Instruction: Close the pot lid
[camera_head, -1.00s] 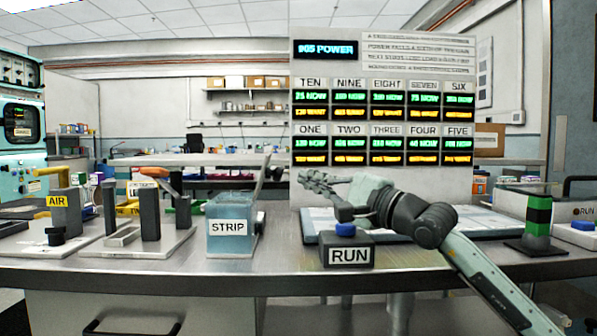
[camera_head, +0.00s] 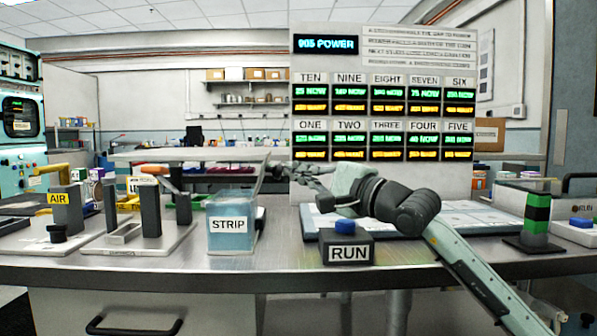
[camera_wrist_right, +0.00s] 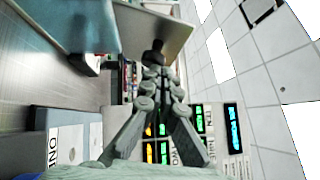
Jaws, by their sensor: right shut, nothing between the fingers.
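The pot is a translucent blue tank (camera_head: 231,238) labelled STRIP, left of centre on the bench. Its lid (camera_head: 261,184) stands raised at the tank's right side, seen nearly edge-on in the head view. In the right wrist view the lid is a pale panel (camera_wrist_right: 160,27) beyond my fingertips, with the blue tank (camera_wrist_right: 65,18) at upper left. My right gripper (camera_head: 280,172) is shut and empty, its fingertips at the lid's right side; it also shows in the wrist view (camera_wrist_right: 154,65). I cannot tell whether it touches the lid. My left gripper is out of view.
A RUN box (camera_head: 346,249) with a blue button stands below my right arm. A fixture with dark uprights (camera_head: 149,210) stands left of the tank. A display panel (camera_head: 460,180) rises behind, and a green-black post (camera_head: 536,222) stands at right.

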